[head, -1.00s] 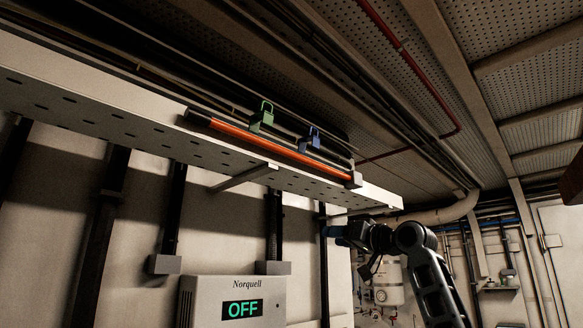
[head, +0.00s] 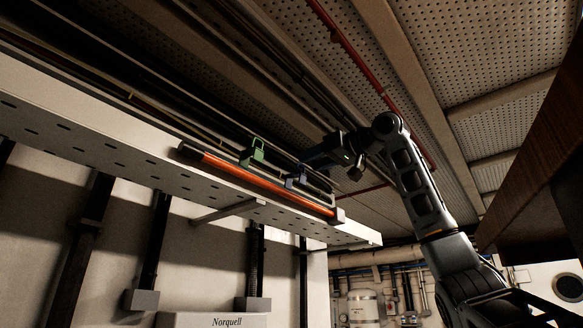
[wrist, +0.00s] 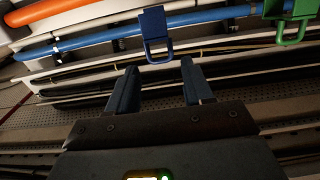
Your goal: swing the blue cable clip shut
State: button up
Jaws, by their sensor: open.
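The blue cable clip (wrist: 154,24) sits on a blue cable (wrist: 200,18) in the wrist view, with its open loop pointing toward my gripper (wrist: 160,85). In the head view the blue clip (head: 296,178) stands on the tray beside the orange tube. My gripper (head: 312,160) is open and empty, close to the blue clip and behind it. In the wrist view the clip's loop lies just beyond and between the two fingertips, apart from them as far as I can tell. In the head view the fingertips are dark and hard to separate from the cables.
A green clip (head: 253,152) stands left of the blue one, and it shows at the right in the wrist view (wrist: 290,20). An orange tube (head: 255,178) runs along the perforated tray (head: 90,125). Pipes and a perforated ceiling (head: 390,30) are close above my arm.

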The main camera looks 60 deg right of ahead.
aim_at(296, 175)
jog(key=p+x, duration=0.1)
jog(key=x, duration=0.5)
jog(key=shift+w+p, duration=0.25)
jog(key=shift+p, duration=0.15)
jog(key=shift+c, duration=0.5)
grip_shut()
